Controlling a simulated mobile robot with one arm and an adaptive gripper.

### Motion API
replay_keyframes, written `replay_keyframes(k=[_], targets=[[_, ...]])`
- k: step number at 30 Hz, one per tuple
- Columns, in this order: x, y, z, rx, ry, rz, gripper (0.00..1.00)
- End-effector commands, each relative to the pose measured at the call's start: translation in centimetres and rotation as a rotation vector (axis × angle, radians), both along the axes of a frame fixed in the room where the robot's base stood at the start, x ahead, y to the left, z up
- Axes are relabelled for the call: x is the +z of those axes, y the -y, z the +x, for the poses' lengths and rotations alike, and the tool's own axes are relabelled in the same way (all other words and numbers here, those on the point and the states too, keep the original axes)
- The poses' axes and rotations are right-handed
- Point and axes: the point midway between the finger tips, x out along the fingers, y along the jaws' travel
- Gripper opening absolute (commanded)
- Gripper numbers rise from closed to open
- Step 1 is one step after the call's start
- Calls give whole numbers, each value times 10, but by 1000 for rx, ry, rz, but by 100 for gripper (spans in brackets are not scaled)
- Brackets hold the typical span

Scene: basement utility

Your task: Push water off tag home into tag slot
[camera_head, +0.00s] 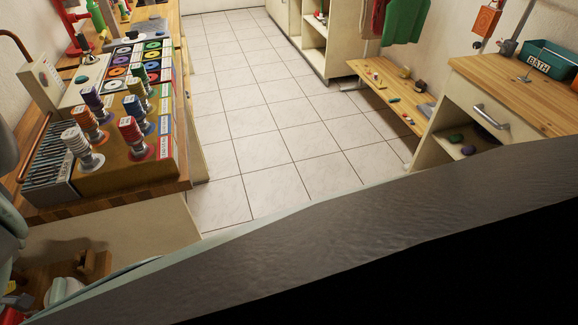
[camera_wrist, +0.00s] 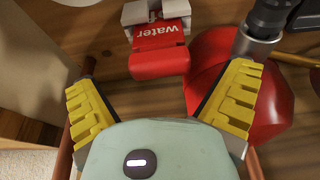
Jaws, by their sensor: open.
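In the wrist view, a red tag (camera_wrist: 158,48) reading "water" upside down sits at the top centre. It is at a pale grey holder (camera_wrist: 140,14) against a wooden surface; whether this is the tag home I cannot tell. My gripper (camera_wrist: 160,80) is open, its yellow ribbed fingers spread to the left and right below the tag, with nothing between them. The tag lies ahead of the space between the fingers. I cannot identify the tag slot in either view. The tag is not clearly visible in the head view.
A red rounded object (camera_wrist: 265,105) lies behind the right finger, with copper pipes nearby. In the head view, a wooden bench (camera_head: 120,195) at left holds a rack of coloured spools (camera_head: 135,135).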

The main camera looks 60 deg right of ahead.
Motion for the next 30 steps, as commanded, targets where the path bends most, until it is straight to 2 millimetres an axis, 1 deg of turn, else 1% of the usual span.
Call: replay_keyframes(k=[1, 4, 12, 21, 30], targets=[[-7, -2, 0, 2, 2, 1, 100], [-13, -3, 0, 2, -3, -1, 100], [-18, -4, 2, 1, 0, -2, 100], [-18, -4, 3, 1, 0, -2, 100], [-17, -4, 3, 1, 0, -2, 69]])
